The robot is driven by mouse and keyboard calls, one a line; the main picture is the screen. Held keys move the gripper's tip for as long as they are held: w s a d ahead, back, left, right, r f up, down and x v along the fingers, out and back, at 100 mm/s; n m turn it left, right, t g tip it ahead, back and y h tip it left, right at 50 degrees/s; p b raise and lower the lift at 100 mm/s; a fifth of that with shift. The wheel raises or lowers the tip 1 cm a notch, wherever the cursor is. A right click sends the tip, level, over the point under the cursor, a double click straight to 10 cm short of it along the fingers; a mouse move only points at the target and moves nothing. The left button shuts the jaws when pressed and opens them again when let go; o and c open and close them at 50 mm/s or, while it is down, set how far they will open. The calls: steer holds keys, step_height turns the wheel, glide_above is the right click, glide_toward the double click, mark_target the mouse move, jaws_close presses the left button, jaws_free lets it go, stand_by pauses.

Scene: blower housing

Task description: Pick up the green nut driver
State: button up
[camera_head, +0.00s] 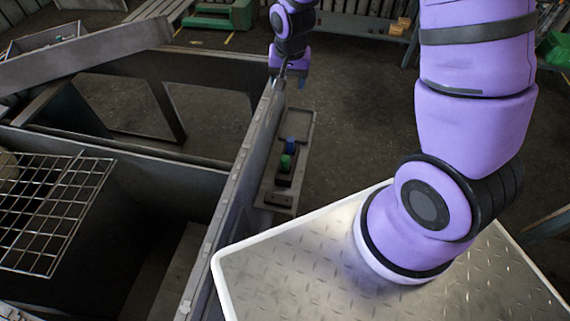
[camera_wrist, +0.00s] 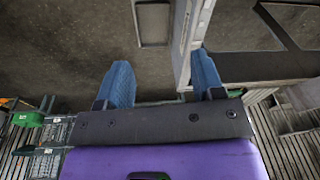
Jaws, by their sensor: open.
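The green nut driver (camera_head: 287,161) shows in the head view as a green handle standing in a narrow holder (camera_head: 281,198) along the outer side of the housing wall. A blue-handled tool (camera_head: 290,145) stands just behind it. My gripper (camera_head: 291,79) is beyond the far end of the holder, apart from both tools. In the wrist view my gripper (camera_wrist: 161,64) has its two blue fingers spread wide with nothing between them. The end of the holder (camera_wrist: 152,22) shows ahead of the fingers there, and the green nut driver is not visible.
The grey housing wall (camera_head: 232,203) runs close along the left of the holder. A wire grid (camera_head: 50,215) lies over the housing at the left. Floor to the right of the holder is open. A shelf (camera_head: 370,27) stands at the back.

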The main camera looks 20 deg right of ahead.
step_height(320, 180, down, 10)
steer(key=a+m, duration=0.1)
steer(key=m+g, duration=0.1)
steer(key=g, duration=0.1)
glide_above(285, 157)
steer(key=f, duration=1)
steer(key=shift+w+f, duration=0.3)
steer(key=shift+f, duration=0.05)
step_height(285, 157, down, 5)
steer(key=shift+f, duration=0.15)
steer(key=shift+s+f, duration=0.2)
steer(key=shift+f, duration=1.15)
steer(key=shift+s+f, duration=0.2)
steer(key=shift+f, duration=1.15)
steer(key=c, duration=1.1)
steer(key=shift+r, duration=0.1)
